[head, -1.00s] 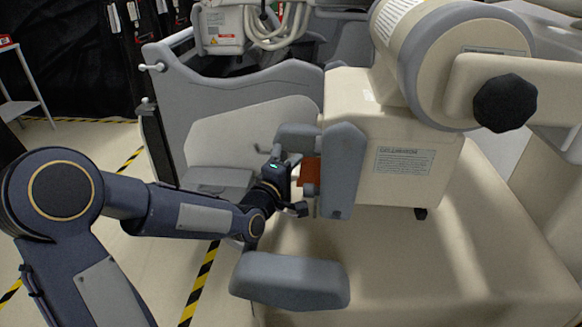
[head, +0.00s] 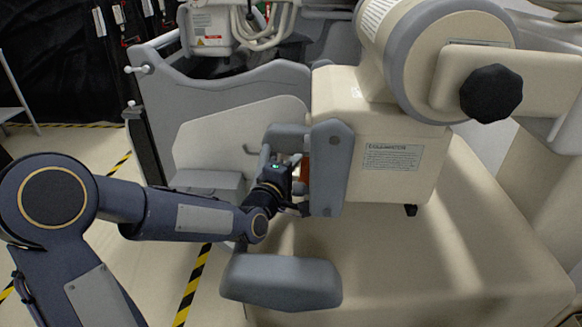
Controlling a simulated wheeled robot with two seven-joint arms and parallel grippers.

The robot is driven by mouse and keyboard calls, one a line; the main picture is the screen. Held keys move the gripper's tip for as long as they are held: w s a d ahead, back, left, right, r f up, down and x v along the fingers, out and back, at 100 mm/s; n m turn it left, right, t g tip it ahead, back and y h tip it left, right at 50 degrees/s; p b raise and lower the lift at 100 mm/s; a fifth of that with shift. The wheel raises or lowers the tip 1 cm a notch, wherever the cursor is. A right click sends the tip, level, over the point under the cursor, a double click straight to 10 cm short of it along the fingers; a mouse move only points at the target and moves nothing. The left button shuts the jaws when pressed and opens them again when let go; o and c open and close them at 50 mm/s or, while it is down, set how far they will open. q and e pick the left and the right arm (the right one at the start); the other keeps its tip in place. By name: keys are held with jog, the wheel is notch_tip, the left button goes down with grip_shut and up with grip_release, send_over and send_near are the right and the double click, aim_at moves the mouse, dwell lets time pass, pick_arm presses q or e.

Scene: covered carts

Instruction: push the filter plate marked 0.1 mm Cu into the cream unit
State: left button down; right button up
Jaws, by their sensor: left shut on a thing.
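The cream unit (head: 398,155) is a box with a printed label on its front, below a large cylinder head. A copper-orange filter plate (head: 305,171) shows as a narrow strip at the unit's left side, just left of a grey upright bracket (head: 327,168). The plate's marking cannot be read. My left gripper (head: 297,188) reaches in from the left and is shut on the plate. Its fingertips are partly hidden at the grey bracket, and the far end of the plate is hidden behind it. My right gripper is not in view.
A grey padded handle (head: 281,283) lies just below the left wrist. A black knob (head: 491,93) sticks out at the upper right. Grey cart panels (head: 215,115) stand behind the gripper. The broad cream cover (head: 440,265) at the lower right is bare.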

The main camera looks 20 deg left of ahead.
pick_arm(q)
jog(key=shift+w+d, duration=0.15)
jog(key=shift+d, duration=0.4)
jog(key=c, duration=1.3)
grip_release()
